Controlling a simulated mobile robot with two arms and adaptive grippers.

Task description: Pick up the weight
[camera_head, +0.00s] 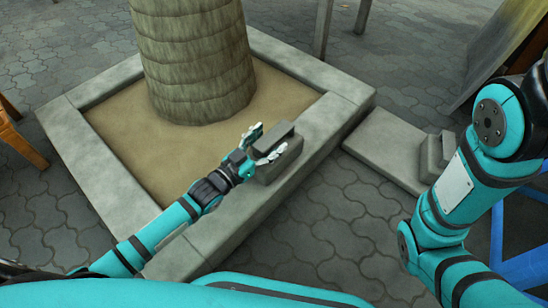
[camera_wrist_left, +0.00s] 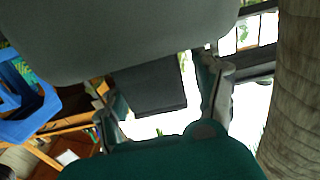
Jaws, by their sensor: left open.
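The weight (camera_head: 282,165) is a grey stone-like block with a narrower, darker bar on top. It sits on the front right rim of the planter, upright. My left gripper (camera_head: 267,142) is open at the weight, with its fingers on either side of the top bar. In the left wrist view, the picture is turned over: the weight's wide grey body (camera_wrist_left: 120,35) fills the top and the dark bar (camera_wrist_left: 150,85) hangs between the open fingers. A gap shows beside the right-hand finger; contact at the other finger is unclear. My right gripper is out of view.
A square stone planter (camera_head: 335,77) surrounds a thick palm trunk (camera_head: 195,60) behind my left gripper. A similar grey block (camera_head: 437,155) stands on a low slab (camera_head: 385,145) at right, near my right arm. Paving (camera_head: 335,235) in front is clear.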

